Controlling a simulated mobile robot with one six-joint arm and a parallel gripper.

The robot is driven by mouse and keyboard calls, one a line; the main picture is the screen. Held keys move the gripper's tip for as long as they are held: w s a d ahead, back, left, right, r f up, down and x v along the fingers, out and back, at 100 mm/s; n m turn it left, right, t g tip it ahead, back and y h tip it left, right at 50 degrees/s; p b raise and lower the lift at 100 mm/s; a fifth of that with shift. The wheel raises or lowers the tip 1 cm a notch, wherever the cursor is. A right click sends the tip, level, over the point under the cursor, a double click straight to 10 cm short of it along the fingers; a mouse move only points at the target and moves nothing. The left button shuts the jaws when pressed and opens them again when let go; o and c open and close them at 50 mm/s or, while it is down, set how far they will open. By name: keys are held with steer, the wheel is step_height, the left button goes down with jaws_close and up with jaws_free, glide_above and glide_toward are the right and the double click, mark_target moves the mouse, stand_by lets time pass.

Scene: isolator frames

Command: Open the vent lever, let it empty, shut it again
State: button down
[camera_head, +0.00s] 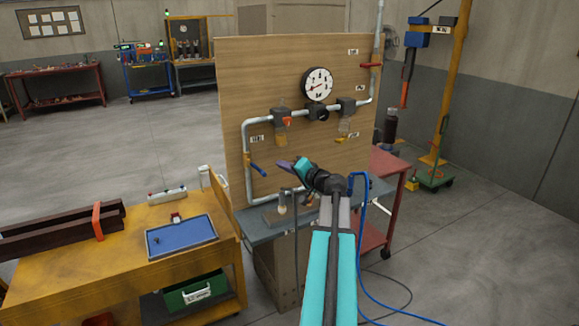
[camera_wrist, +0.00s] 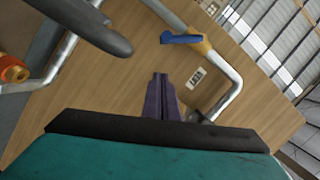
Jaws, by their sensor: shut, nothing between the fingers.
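My gripper (camera_head: 281,163) is shut and empty, its purple fingers in front of the lower left of a wooden panel. The fingers (camera_wrist: 160,78) also show in the wrist view, pointing toward the wood. A blue lever (camera_head: 259,169) sits on the left grey pipe, just left of my fingertips and apart from them. In the wrist view, the blue lever (camera_wrist: 182,39) lies at an angle to its pipe, on a brass-coloured valve body. A red lever (camera_head: 370,65) is at upper right, a yellow lever (camera_head: 341,139) below the right filter. I cannot read which label says vent.
A round gauge (camera_head: 317,84) and an orange-red knob (camera_head: 287,121) are on the panel (camera_head: 240,80). A blue-grey shelf (camera_head: 262,232) juts out below. A yellow bench (camera_head: 130,222) with a blue tray (camera_head: 181,238) stands left. A dark rod (camera_wrist: 90,25) crosses the wrist view's upper left.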

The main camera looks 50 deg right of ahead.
mark_target(257, 168)
steer(key=shift+w+a+f+p, duration=0.45)
steer(key=shift+w+a+f, duration=0.1)
steer(key=shift+a, duration=0.25)
steer(key=shift+w+a+f+p, duration=0.4)
steer(key=shift+w+a+f, duration=0.15)
steer(key=shift+a, duration=0.2)
steer(key=shift+s+d+f+b, duration=0.1)
steer(key=shift+s+b, duration=0.05)
steer(key=shift+b, duration=0.15)
